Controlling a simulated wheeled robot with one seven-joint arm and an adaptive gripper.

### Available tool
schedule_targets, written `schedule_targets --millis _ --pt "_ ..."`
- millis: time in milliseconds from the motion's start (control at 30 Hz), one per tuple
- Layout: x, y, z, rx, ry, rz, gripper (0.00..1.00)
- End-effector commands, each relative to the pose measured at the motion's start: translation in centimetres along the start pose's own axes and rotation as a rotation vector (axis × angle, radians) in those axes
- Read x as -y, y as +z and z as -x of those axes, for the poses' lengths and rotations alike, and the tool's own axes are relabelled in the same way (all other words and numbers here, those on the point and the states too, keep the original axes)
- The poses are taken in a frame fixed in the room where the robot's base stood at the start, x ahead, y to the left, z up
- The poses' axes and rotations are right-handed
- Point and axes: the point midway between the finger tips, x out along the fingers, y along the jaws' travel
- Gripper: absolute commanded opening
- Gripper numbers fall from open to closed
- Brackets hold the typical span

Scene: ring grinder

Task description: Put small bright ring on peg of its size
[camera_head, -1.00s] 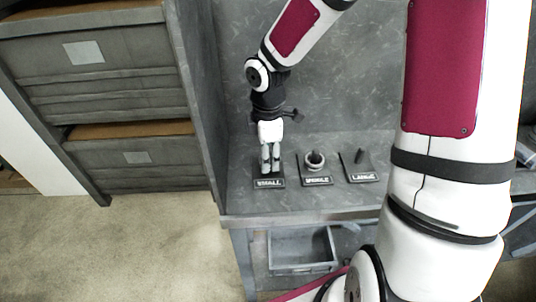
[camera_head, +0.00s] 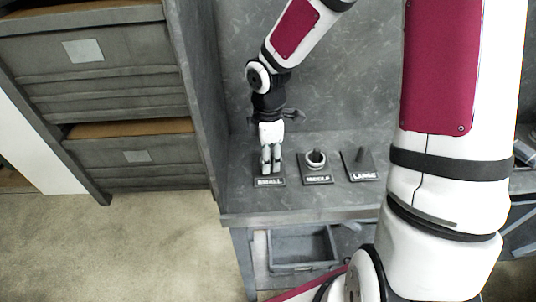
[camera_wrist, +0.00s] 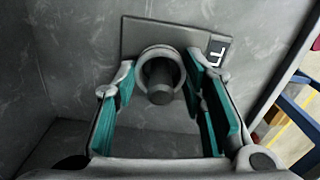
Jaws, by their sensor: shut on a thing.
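In the wrist view, a pale grey ring (camera_wrist: 142,62) sits between the fingertips of my gripper (camera_wrist: 161,66). My gripper is shut on it, with teal pads on either side. A dark peg (camera_wrist: 158,84) shows through the ring's opening, and the ring looks to be around it. How far down the ring is cannot be told. In the head view, my gripper (camera_head: 271,166) points down over the stand marked SMALL (camera_head: 269,182) and hides its peg and the ring.
To the right, the middle stand (camera_head: 318,180) carries another ring (camera_head: 316,159) around its peg. The stand marked LARGE (camera_head: 363,176) has a bare peg (camera_head: 360,155). A partition (camera_head: 200,100) rises left of the stands. A grey bin (camera_head: 303,266) is below the worktop.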

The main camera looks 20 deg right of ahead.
Motion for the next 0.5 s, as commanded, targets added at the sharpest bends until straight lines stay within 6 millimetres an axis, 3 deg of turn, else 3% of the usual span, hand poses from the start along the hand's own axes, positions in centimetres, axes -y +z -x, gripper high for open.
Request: schedule_targets --millis 100,133,167,500 --pt "-0.01 -0.01 -0.26 0.0 0.0 0.0 0.09" --pt "-0.01 -0.01 -0.27 0.0 0.0 0.0 0.4" --pt "0.0 -0.01 -0.24 0.0 0.0 0.0 0.46" --pt "0.04 -0.01 -0.08 0.0 0.0 0.0 0.46"
